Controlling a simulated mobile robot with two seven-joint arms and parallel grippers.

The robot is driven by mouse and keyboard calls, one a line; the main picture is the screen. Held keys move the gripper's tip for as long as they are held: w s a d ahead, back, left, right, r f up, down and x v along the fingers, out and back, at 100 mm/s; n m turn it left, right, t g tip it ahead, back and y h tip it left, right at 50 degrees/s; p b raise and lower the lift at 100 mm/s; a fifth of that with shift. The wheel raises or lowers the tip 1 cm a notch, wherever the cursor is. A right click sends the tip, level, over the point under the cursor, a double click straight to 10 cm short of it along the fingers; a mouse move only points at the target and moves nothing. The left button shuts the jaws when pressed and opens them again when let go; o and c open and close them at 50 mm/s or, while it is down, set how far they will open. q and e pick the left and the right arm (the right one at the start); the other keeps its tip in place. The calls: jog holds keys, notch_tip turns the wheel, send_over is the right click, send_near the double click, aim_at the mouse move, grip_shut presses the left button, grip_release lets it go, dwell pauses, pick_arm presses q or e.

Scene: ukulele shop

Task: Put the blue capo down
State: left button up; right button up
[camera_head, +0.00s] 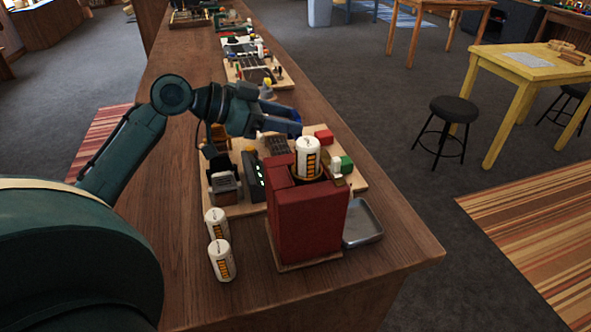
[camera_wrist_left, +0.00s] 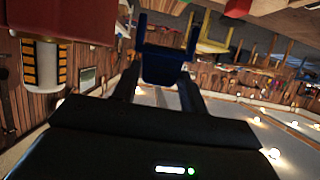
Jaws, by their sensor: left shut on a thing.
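My left gripper (camera_head: 272,124) reaches in from the left above the wooden counter and is shut on the blue capo (camera_head: 288,114). The capo sticks out past the fingertips toward the right. In the left wrist view the blue capo (camera_wrist_left: 165,68) sits between the two dark fingers of the gripper (camera_wrist_left: 160,82), with two prongs pointing up in the picture. The gripper is above and behind the red box-shaped stand. Exactly how far the capo is above the board cannot be told. My right gripper does not show.
The red stand (camera_head: 308,222) holds a white can (camera_head: 307,152). Two more cans (camera_head: 220,258) stand left of it. A metal tray (camera_head: 362,222) lies right. A wooden board (camera_head: 212,202) carries several small items. Bare counter (camera_head: 398,252) lies at the front right corner.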

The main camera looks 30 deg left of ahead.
pick_arm(q)
notch_tip(320, 180, down, 8)
jog(key=shift+f+p, duration=0.1)
jog(key=shift+p, duration=0.3)
jog(key=o, duration=1)
jog(key=b+v, duration=0.2)
jog(key=v, duration=1)
jog(key=shift+d, duration=0.1)
jog(key=shift+s, duration=0.1)
